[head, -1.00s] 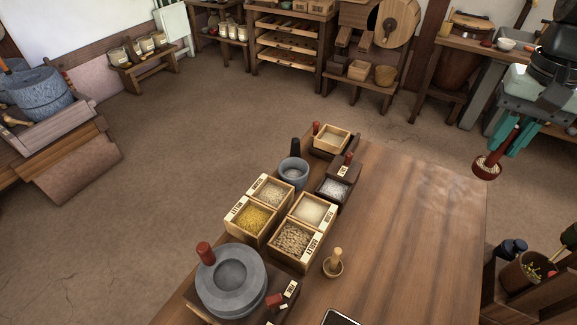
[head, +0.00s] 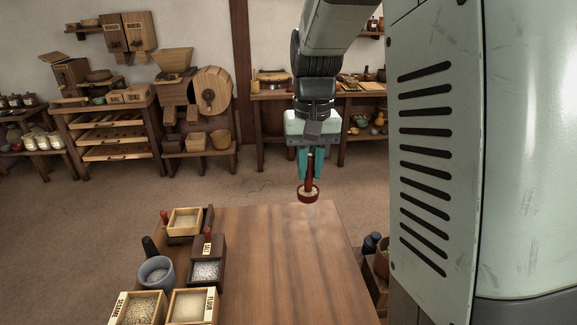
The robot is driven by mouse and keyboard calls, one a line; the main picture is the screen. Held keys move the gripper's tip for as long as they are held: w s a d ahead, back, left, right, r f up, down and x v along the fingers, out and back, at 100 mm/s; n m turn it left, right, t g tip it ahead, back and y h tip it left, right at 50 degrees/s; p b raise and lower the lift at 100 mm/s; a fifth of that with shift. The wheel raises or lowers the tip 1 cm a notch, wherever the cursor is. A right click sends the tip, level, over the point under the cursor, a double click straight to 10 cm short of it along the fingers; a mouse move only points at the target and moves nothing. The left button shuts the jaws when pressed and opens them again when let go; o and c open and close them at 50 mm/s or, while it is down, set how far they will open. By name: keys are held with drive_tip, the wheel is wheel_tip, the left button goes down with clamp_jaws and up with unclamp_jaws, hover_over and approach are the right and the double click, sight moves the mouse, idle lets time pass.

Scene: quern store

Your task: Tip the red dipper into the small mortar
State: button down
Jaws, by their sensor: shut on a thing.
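The red dipper (head: 308,193) hangs below my gripper (head: 310,172), its round cup lowest and holding pale grains. My gripper's teal fingers are shut on its red handle. The dipper appears upright, over or near the far edge of the wooden table; its exact height is unclear. The small mortar (head: 157,272) is a grey-blue stone bowl with a dark handle-like piece (head: 149,245) rising at its rim. It stands on the table's left side, well to the left of and nearer than the dipper. The inside of the mortar is only partly visible.
On the wooden table (head: 280,270), boxes labelled sesame (head: 140,308) and flour (head: 193,305) stand near the mortar. A box of pale grain (head: 186,221) and a dark salt box (head: 206,268) stand beyond and beside it. The table's middle and right are clear.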

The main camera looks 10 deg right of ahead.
drive_tip(key=w+a+f, duration=0.3)
drive_tip(key=a, duration=0.4)
drive_tip(key=w+a+f, duration=0.2)
drive_tip(key=a+f, duration=0.1)
drive_tip(key=a, duration=0.4)
drive_tip(key=w+a+f, duration=0.3)
drive_tip(key=a, duration=0.4)
drive_tip(key=s+a+f, duration=0.3)
drive_tip(key=a+f, duration=0.2)
drive_tip(key=a, duration=0.5)
drive_tip(key=s+a+f, duration=0.2)
drive_tip(key=a+f, duration=0.4)
drive_tip(key=a, duration=0.4)
drive_tip(key=shift+s+d+f+t+y, duration=0.4)
drive_tip(key=shift+d+f+t+y, duration=0.45)
drive_tip(key=shift+y, duration=0.85)
drive_tip(key=shift+s+d+f+t+y, duration=0.55)
drive_tip(key=shift+d+y, duration=0.55)
drive_tip(key=shift+y, duration=0.6)
drive_tip(key=shift+s+d+f+t+y, duration=0.25)
drive_tip(key=shift+d+f+t+y, duration=0.5)
drive_tip(key=shift+y, duration=0.95)
drive_tip(key=shift+d+f, duration=0.1)
drive_tip(key=shift+d, duration=0.1)
drive_tip(key=shift+g, duration=0.25)
